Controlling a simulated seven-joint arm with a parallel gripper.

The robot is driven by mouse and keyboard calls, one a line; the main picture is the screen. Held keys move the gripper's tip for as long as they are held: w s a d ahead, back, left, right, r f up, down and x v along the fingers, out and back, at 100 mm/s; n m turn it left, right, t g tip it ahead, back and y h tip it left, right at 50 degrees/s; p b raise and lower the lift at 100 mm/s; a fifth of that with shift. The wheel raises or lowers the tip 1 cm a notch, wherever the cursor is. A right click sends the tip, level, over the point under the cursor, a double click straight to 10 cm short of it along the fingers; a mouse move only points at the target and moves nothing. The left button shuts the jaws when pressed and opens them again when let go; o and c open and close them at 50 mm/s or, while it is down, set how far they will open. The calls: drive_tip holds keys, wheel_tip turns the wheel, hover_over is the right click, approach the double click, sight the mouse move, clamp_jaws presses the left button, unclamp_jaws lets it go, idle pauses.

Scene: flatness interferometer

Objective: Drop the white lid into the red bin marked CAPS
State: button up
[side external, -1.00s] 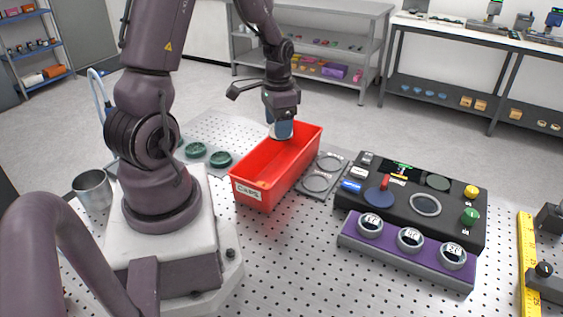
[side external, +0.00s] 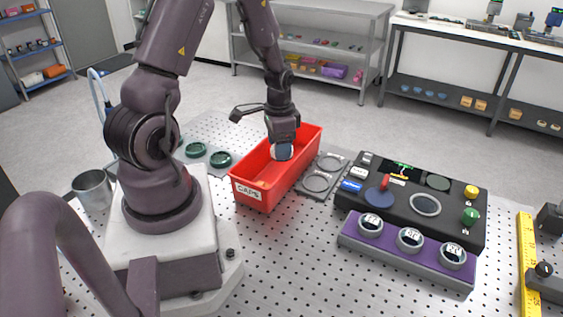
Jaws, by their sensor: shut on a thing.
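The red bin (side external: 252,192) stands on the perforated metal table, with a white CAPS label on its near end. My gripper (side external: 282,147) points down over the far half of the bin, with its tip around rim height. It is shut on the white lid (side external: 284,153), whose pale face shows partly below the dark fingers. The fingers hide the rest of the lid. I cannot tell whether the lid touches the bin's inner wall.
Two green round pieces (side external: 220,159) lie on a plate left of the bin. A grey plate with rings (side external: 318,182) and a black instrument (side external: 405,200) stand to the right, with a purple rack (side external: 400,246) in front. A metal cup (side external: 93,190) stands at left.

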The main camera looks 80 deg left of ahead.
drive_tip(key=o, duration=1)
drive_tip(key=shift+c, duration=0.2)
wheel_tip(320, 180, up, 13)
drive_tip(key=shift+n, duration=0.3)
drive_tip(key=s+d+r+t, duration=0.2)
drive_tip(key=d+r, duration=0.4)
drive_tip(key=d, duration=0.4)
drive_tip(key=s+d+r+t, duration=0.3)
drive_tip(key=d+r, duration=0.4)
drive_tip(key=d, duration=0.4)
drive_tip(key=shift+s+t, duration=0.3)
drive_tip(key=shift+s, duration=0.1)
